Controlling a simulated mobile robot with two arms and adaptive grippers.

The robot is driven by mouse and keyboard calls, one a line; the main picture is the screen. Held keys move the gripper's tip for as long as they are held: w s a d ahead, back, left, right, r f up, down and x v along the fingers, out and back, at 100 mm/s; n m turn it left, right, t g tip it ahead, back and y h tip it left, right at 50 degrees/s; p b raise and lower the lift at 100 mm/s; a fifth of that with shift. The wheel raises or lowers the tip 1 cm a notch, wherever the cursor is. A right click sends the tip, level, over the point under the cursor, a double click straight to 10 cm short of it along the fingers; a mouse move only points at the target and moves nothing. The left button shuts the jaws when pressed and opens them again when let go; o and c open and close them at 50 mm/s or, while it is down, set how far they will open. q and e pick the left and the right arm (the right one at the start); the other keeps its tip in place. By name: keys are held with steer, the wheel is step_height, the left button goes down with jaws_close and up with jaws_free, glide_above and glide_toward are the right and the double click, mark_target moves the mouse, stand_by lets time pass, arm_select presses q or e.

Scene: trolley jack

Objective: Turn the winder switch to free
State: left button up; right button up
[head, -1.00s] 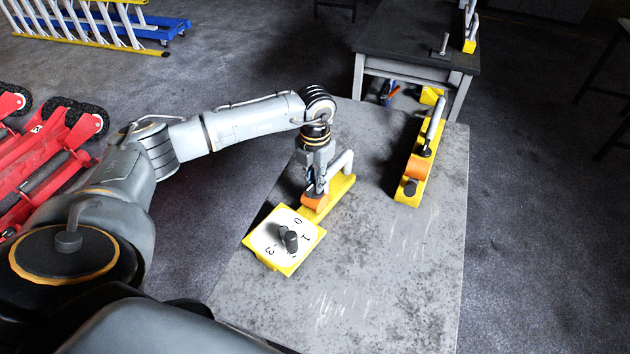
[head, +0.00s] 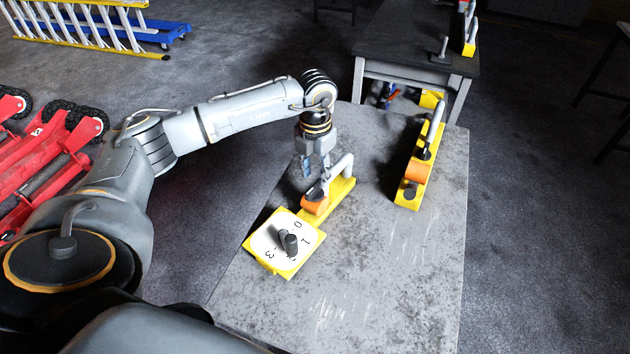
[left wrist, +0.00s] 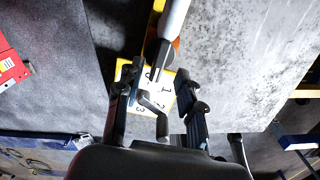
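A yellow winder unit (head: 343,188) lies on the grey table, with a grey handle at its far end. At its near end is a white dial plate (head: 268,252) with printed numbers and a dark knob (head: 289,243). Between them sits an orange round part (head: 314,206) with a dark piece on top. I cannot tell which part is the winder switch. My left gripper (head: 316,182) points down just above the orange part. In the left wrist view its two fingers (left wrist: 156,98) are apart, with the dial plate (left wrist: 165,87) showing between and beyond them. My right gripper is not in view.
A second yellow unit (head: 411,182) with an orange part and grey handle lies to the right on the grey table (head: 390,270). A dark workbench (head: 410,45) stands behind. Red jacks (head: 40,150) are on the floor at left.

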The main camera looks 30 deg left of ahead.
mark_target(315, 187)
arm_select(q)
step_height(315, 187, up, 8)
steer(key=shift+s+f, duration=0.1)
stand_by(0.7)
